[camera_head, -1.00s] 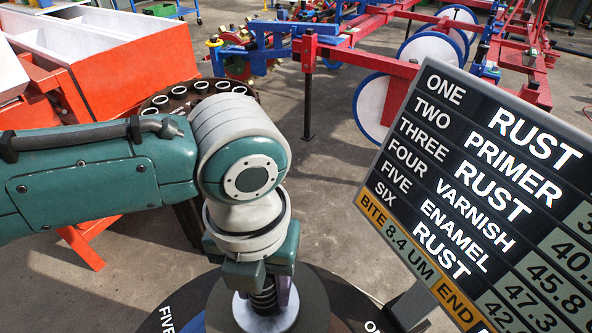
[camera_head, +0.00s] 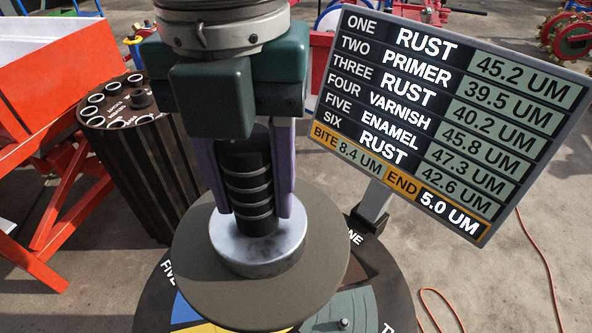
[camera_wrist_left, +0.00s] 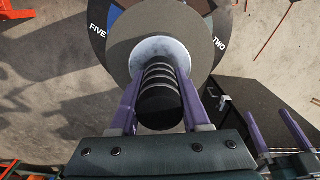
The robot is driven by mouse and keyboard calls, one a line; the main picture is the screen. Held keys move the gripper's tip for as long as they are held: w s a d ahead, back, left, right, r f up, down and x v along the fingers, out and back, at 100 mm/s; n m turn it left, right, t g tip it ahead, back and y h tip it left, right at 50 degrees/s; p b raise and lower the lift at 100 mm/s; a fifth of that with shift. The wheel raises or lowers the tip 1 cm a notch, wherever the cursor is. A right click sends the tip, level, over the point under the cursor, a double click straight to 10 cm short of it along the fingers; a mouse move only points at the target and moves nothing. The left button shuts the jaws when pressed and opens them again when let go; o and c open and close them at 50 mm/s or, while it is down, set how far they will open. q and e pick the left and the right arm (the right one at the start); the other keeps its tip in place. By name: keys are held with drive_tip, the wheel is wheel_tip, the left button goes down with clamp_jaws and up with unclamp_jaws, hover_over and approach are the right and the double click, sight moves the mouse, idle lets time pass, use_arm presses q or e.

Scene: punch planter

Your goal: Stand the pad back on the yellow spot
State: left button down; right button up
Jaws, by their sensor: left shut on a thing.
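The pad (camera_head: 190,275) is a grey-brown disc with a pale metal hub and a black ribbed handle. My left gripper (camera_head: 250,215) has its purple fingers on both sides of the handle and is shut on it. The pad is upright, over the round dark table (camera_head: 400,300) with numbered labels; I cannot tell its height above it. A bit of yellow (camera_head: 208,328) shows beyond the disc's lower edge; the disc hides most of the tabletop. In the left wrist view the handle (camera_wrist_left: 160,95) sits between the fingers. My right gripper (camera_wrist_left: 265,112) shows there, fingers apart and empty.
A tilted readings board (camera_head: 440,120) stands on a post just right of the pad. A dark drum with a holed top (camera_head: 135,105) and an orange-red bin (camera_head: 50,70) stand left. An orange cable (camera_head: 540,270) lies on the floor at right.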

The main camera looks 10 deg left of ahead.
use_arm(q)
drive_tip(key=shift+w+f+b, duration=0.15)
drive_tip(key=shift+f+b, duration=2.85)
drive_tip(key=shift+f, duration=6.65)
